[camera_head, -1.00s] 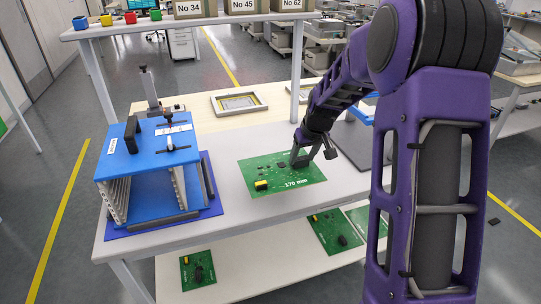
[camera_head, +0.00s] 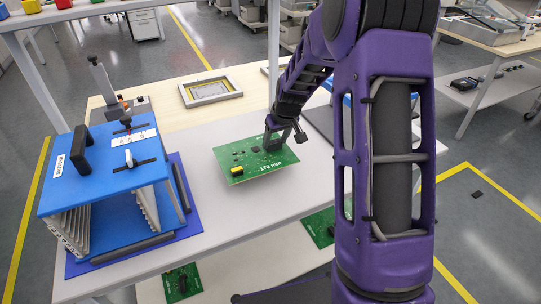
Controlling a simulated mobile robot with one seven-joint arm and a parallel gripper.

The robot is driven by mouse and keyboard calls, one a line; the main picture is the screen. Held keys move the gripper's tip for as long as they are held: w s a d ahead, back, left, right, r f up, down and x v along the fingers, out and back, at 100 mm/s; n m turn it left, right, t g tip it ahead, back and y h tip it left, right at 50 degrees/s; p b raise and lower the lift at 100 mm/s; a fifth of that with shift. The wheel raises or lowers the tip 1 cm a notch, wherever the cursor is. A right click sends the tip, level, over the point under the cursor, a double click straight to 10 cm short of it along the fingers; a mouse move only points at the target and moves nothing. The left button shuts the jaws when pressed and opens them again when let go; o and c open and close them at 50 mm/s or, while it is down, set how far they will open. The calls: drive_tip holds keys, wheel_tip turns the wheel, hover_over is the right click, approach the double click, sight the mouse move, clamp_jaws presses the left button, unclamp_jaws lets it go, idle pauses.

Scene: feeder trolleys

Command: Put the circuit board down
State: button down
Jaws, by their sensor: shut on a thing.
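The circuit board (camera_head: 250,163) is green, with a yellow part and the print "170 mm". It is over the middle of the white table (camera_head: 220,215), right of the blue magazine rack. My gripper (camera_head: 277,148) is at the board's back right part, shut on it. The fingertips are small and partly hidden by the arm. I cannot tell for sure whether the board touches the tabletop or is just above it.
The blue magazine rack (camera_head: 93,185) stands on a blue mat at the left. A framed stencil (camera_head: 210,90) lies behind on a wooden surface. Other green boards (camera_head: 182,280) lie on the lower shelf. The white tabletop in front of the board is clear.

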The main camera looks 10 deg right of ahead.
sight(276, 151)
drive_tip(key=shift+f, duration=2.45)
drive_tip(key=shift+f+b, duration=0.1)
drive_tip(key=shift+b, duration=0.3)
drive_tip(key=shift+c, duration=0.6)
unclamp_jaws()
drive_tip(key=p+v, duration=0.1)
drive_tip(key=v, duration=1.1)
drive_tip(key=shift+p, duration=0.3)
